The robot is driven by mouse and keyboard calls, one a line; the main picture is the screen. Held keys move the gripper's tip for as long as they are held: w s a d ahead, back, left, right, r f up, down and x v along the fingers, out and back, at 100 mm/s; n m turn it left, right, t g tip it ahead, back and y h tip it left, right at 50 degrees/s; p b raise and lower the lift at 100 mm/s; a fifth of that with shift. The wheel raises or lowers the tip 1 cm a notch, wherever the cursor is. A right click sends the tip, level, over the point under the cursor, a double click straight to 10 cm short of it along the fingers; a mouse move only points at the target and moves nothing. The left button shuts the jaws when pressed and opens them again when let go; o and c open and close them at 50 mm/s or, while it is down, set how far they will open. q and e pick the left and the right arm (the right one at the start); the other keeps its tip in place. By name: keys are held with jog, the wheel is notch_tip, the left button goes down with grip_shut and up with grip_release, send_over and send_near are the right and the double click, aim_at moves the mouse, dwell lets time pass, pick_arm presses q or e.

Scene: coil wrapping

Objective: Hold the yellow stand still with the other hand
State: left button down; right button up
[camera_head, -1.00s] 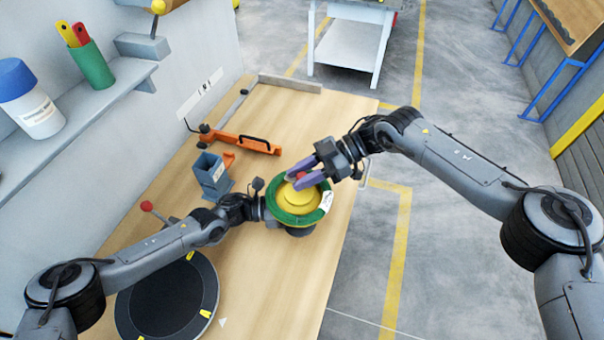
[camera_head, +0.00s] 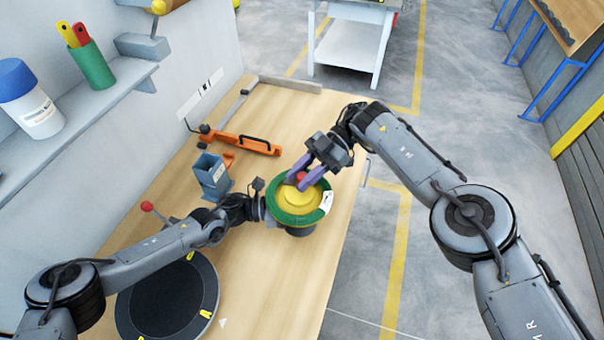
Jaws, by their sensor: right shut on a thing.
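The yellow stand (camera_head: 296,200) is a round piece with a red knob (camera_head: 301,176) on top, inside a green ring-shaped coil (camera_head: 281,212) with a white label. It stands on a dark round base near the table's right edge. My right gripper (camera_head: 302,179), with purple fingers, comes down from the upper right and is shut at the red knob, partly covering it. My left gripper (camera_head: 262,208) reaches in from the left at the side of the green coil. Its fingertips are mostly hidden, so I cannot tell whether they are open or shut.
A black disc (camera_head: 165,305) with yellow marks is at the front left. The wooden table (camera_head: 285,270) is clear in front of the stand.

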aim_at(302, 176)
jog(key=shift+a+f, duration=0.1)
jog(key=shift+f, duration=0.05)
jog(key=o, duration=1)
jog(key=shift+r, duration=0.2)
notch_tip(302, 176, up, 10)
jog(key=shift+f, duration=0.1)
